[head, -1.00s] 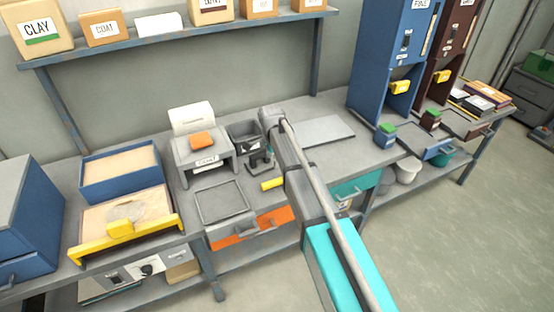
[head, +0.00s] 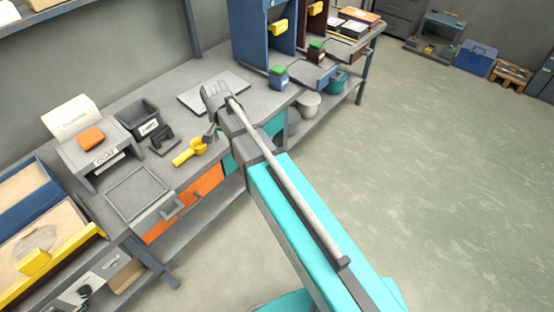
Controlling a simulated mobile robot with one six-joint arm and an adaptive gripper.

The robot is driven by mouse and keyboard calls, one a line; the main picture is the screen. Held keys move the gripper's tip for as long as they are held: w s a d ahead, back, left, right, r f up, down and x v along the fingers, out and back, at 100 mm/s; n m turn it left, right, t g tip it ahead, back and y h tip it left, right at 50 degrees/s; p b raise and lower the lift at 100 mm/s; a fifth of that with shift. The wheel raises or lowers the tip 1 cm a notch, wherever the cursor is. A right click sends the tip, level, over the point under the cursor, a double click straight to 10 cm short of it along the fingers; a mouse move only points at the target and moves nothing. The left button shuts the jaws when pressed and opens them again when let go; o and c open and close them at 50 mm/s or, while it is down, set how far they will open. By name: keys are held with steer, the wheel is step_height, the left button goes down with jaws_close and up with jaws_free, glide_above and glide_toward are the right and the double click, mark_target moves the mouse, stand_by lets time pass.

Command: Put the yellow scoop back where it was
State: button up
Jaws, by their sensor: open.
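The yellow scoop (head: 190,152) lies on the grey bench near its front edge, its handle toward the lower left and its round end toward my gripper. My gripper (head: 211,132) is open, just to the right of the scoop's round end and close to it; I cannot tell whether they touch. The arm hides part of the bench behind it. A small dark stand (head: 163,141) is on the bench just behind and left of the scoop, with nothing seen in it.
A dark labelled bin (head: 138,118) stands behind the stand. A square grey tray (head: 140,192) lies front left, beside a grey COAT station (head: 97,150) with an orange block (head: 91,138). A flat grey plate (head: 213,91) lies behind my gripper. Blue dispenser (head: 262,40) stands farther right.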

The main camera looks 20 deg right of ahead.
steer(key=s+d+n, duration=0.6)
steer(key=s+d, duration=0.7)
steer(key=d, duration=0.1)
steer(key=shift+s, duration=0.3)
steer(key=shift+d, duration=0.1)
steer(key=shift+c, duration=0.3)
steer(key=shift+c, duration=0.5)
